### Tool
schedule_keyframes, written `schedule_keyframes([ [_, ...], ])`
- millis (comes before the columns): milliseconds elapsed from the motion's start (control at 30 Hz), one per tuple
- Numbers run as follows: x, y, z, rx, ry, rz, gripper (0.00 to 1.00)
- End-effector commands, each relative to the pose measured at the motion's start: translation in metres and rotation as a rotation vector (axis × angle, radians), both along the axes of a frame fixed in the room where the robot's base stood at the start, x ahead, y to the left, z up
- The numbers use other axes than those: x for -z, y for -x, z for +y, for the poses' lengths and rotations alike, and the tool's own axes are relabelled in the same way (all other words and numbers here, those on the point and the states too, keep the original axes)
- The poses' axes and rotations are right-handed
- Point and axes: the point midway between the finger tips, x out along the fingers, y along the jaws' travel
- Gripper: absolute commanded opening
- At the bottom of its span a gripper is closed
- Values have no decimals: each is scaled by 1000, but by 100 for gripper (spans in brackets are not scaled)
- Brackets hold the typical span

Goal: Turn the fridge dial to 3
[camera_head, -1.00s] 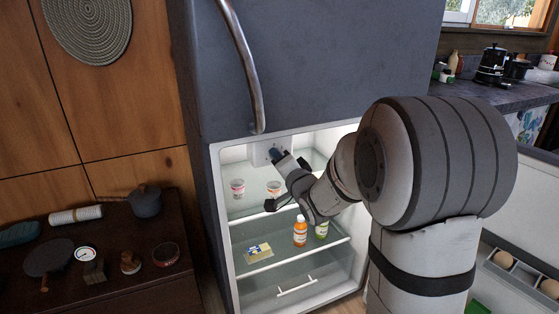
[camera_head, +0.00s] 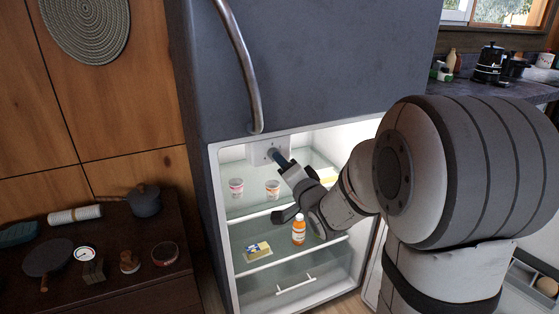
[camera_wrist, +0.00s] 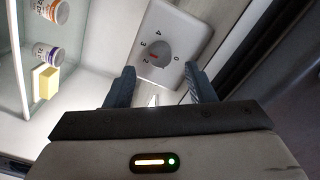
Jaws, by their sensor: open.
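The fridge dial (camera_wrist: 164,51) is a round grey knob on a pale control panel (camera_wrist: 187,27) with printed numbers. Its red mark points between the 2 and the 3; I cannot tell the exact setting. In the head view the panel (camera_head: 259,153) is at the top left inside the open fridge, and my gripper (camera_head: 277,157) is just in front of it. In the wrist view my gripper (camera_wrist: 160,84) is open and empty, its two dark fingers below the dial, apart from it.
Two cups (camera_head: 236,188) (camera_head: 272,189) stand on the upper glass shelf. The fridge's side wall is close left of the panel. A dark cabinet (camera_head: 150,296) with several items stands at left.

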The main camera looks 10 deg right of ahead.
Motion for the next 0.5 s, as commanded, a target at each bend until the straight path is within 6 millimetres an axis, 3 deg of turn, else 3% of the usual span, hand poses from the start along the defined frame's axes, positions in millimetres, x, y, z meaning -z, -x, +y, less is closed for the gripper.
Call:
schedule_keyframes([
  [200, 0, 27, -7, 1, 0, 1, 49],
  [500, 0, 31, -8, 1, 0, 1, 49],
])
